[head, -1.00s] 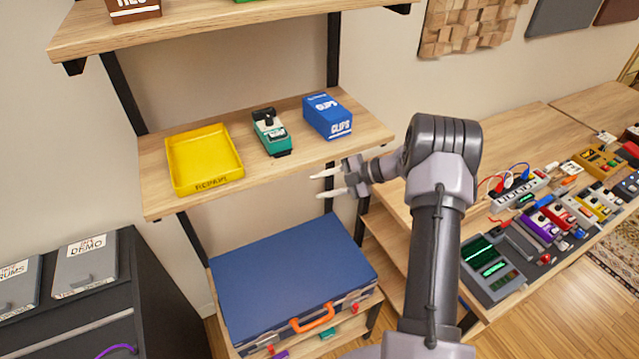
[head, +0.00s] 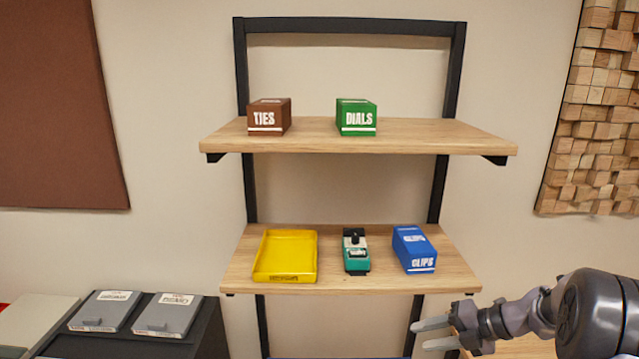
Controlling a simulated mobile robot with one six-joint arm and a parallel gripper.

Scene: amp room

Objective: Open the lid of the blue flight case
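The blue flight case (head: 330,357) shows only as a thin blue strip at the bottom edge, below the middle shelf. Its lid, handle and latches are out of view now. My gripper (head: 418,337) is at the lower right, to the right of the case and below the shelf with the yellow tray. Its two pale fingers point left and stand apart, with nothing between them.
The middle shelf (head: 350,284) holds a yellow tray (head: 285,277), a teal pedal (head: 356,252) and a blue CLIPS box (head: 414,250). The upper shelf holds a brown TIES box (head: 269,117) and a green DIALS box (head: 356,117). Grey cases (head: 170,314) stand lower left.

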